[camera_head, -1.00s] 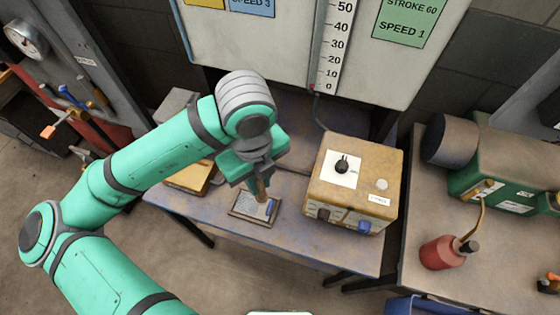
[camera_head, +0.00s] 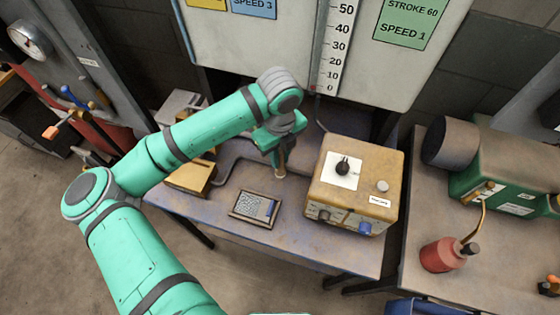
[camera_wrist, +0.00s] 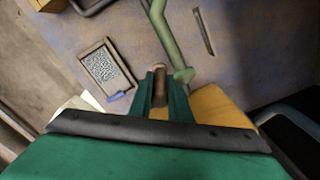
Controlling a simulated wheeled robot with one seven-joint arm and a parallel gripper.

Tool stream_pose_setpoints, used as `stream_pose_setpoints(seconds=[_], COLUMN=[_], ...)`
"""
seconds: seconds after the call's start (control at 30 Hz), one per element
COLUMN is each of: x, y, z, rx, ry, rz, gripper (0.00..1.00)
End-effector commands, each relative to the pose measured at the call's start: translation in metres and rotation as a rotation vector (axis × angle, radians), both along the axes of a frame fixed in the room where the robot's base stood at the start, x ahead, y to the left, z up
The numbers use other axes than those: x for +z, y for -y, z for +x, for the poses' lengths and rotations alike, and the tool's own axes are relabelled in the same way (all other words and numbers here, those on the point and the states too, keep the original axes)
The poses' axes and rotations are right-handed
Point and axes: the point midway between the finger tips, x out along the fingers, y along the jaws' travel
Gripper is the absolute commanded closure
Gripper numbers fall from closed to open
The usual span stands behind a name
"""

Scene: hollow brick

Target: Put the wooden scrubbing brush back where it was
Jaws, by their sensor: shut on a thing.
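My gripper (camera_head: 279,152) is shut on the brown wooden scrubbing brush (camera_head: 282,169), between the framed tray and the yellow control box in the head view. In the wrist view the brush (camera_wrist: 160,85) shows end-on between my green fingers (camera_wrist: 160,95); most of it is hidden. It looks held over the rear of the worktable (camera_head: 312,248); I cannot tell whether it touches the top. The tray (camera_head: 234,213) holds a grey textured pad and a blue piece, and lies apart from the brush.
The yellow control box (camera_head: 330,195) with a black knob stands close right of my gripper. A curved grey-green pipe (camera_wrist: 160,30) runs close to the fingers. A yellow block (camera_head: 190,178) sits at the table's left. A board with a scale (camera_head: 330,50) rises behind.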

Motion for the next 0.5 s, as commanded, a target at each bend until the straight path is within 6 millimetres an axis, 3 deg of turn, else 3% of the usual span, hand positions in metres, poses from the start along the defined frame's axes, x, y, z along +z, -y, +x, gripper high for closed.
stream_pose_setpoints(seconds=[0.23, 0.5], x=[-0.032, -0.033], y=[0.001, 0.001], z=[0.002, 0.002], rx=[0.000, 0.000], ry=[-0.001, -0.001], rz=[0.000, -0.001], gripper=[1.00, 1.00])
